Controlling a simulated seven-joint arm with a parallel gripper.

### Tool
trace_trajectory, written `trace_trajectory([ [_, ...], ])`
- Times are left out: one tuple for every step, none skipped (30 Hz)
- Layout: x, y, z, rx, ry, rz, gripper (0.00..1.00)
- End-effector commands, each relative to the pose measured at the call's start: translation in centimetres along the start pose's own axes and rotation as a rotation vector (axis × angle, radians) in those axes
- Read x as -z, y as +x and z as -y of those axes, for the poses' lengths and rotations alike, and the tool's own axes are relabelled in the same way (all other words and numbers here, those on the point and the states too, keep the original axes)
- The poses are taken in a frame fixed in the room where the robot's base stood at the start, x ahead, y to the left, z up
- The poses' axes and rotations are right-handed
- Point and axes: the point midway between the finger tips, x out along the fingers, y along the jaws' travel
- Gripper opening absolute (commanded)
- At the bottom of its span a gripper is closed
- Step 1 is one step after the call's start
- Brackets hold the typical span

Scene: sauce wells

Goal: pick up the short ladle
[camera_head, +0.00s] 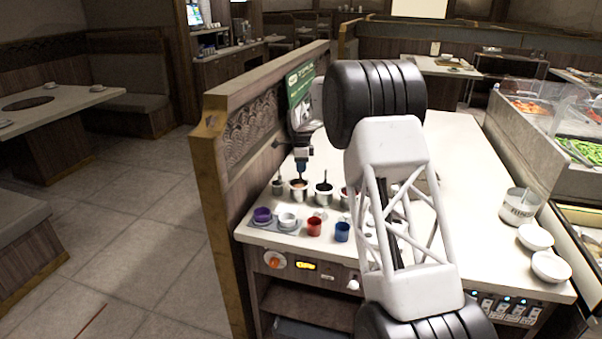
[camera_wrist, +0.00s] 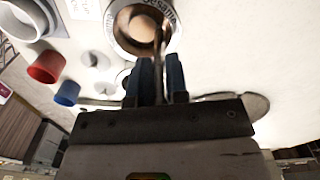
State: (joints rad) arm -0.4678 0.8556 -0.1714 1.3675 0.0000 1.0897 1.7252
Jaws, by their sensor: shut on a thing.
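My gripper (camera_wrist: 161,78) is shut on a thin upright metal handle, the short ladle (camera_wrist: 159,45), in the wrist view. The handle runs toward a round well (camera_wrist: 121,30) of tan sauce with "Sesame" lettering on its rim. The ladle's bowl is not clearly visible, so I cannot tell whether it is in the sauce.
Purple (camera_head: 262,215) and white (camera_head: 287,220) cups stand on a grey tray. A red cup (camera_head: 314,226) and a blue cup (camera_head: 342,232) stand in front of the wells. A wooden partition (camera_head: 235,150) borders the left. The right counter has free room; two white bowls (camera_head: 535,237) sit at its edge.

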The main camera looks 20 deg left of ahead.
Motion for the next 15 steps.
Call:
trace_trajectory([
  [0.0, -0.8, 0.1, 0.002, 0.000, 0.000, 0.00],
  [0.0, -1.2, 0.1, 0.002, 0.000, 0.000, 0.00],
  [0.0, -1.8, 0.0, 0.001, 0.000, 0.000, 0.00],
  [0.0, -2.4, 0.0, 0.002, 0.000, 0.000, 0.00],
  [0.0, -2.8, 0.0, 0.002, 0.000, 0.000, 0.00],
  [0.0, -3.4, 0.1, 0.002, 0.000, 0.000, 0.00],
  [0.0, -3.9, 0.1, 0.002, 0.000, 0.000, 0.00],
  [0.0, -4.3, 0.1, 0.001, 0.000, 0.000, 0.00],
  [0.0, -4.8, 0.1, 0.001, 0.000, 0.000, 0.00],
  [0.0, -5.2, 0.1, 0.001, 0.000, 0.000, 0.00],
  [0.0, -5.5, 0.1, 0.002, 0.000, 0.000, 0.00],
  [0.0, -5.9, 0.1, 0.001, 0.000, 0.000, 0.00],
  [0.0, -6.2, 0.0, 0.001, 0.000, 0.000, 0.00],
  [0.0, -6.4, 0.0, 0.000, 0.000, 0.000, 0.00],
  [0.0, -6.7, 0.0, 0.000, 0.000, 0.000, 0.00],
])
